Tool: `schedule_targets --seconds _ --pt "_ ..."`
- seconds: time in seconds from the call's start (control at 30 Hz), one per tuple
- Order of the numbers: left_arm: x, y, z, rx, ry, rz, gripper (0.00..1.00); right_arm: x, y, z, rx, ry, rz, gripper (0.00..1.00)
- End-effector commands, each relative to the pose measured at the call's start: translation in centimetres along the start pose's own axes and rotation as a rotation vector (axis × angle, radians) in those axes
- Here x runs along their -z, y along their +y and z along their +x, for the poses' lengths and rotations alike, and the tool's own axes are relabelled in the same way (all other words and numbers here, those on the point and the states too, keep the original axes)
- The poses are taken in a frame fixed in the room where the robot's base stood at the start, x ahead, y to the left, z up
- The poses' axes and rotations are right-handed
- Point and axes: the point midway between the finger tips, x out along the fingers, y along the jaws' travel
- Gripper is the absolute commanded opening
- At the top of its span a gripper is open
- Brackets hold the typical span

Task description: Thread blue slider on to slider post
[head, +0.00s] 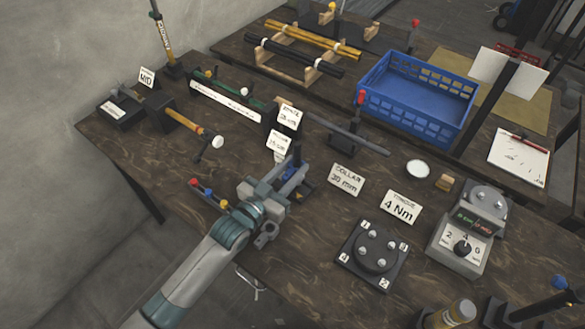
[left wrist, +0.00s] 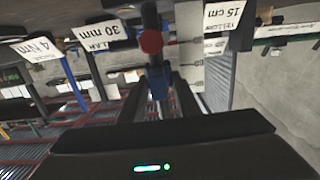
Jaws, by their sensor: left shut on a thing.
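My left gripper (head: 289,180) is over the middle of the table, shut on the blue slider (head: 297,174). In the left wrist view the blue slider (left wrist: 158,85) shows between the fingers. A dark post with a red knob (left wrist: 151,42) lines up behind it there; I cannot tell whether they touch. I cannot tell for certain which post is the slider post. The fingers partly hide the slider. My right gripper is not in view.
A collar card (head: 346,179) and a torque card (head: 402,207) stand right of the gripper. A blue crate (head: 418,97) is at the back right. A round dark fixture (head: 375,255) and a dial box (head: 468,230) stand at the right. Small coloured knobs (head: 208,193) lie left of the gripper.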

Motion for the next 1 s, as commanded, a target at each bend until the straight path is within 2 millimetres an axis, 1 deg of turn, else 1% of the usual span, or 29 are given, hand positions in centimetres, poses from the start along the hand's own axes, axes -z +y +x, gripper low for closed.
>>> schedule_targets --seconds 0.1,1.0 --pt "0.6 0.0 0.0 0.0 0.001 0.0 0.08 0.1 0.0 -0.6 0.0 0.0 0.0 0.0" --pt "3.6 0.0 -0.2 0.0 0.001 0.0 0.08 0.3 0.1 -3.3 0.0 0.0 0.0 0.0"
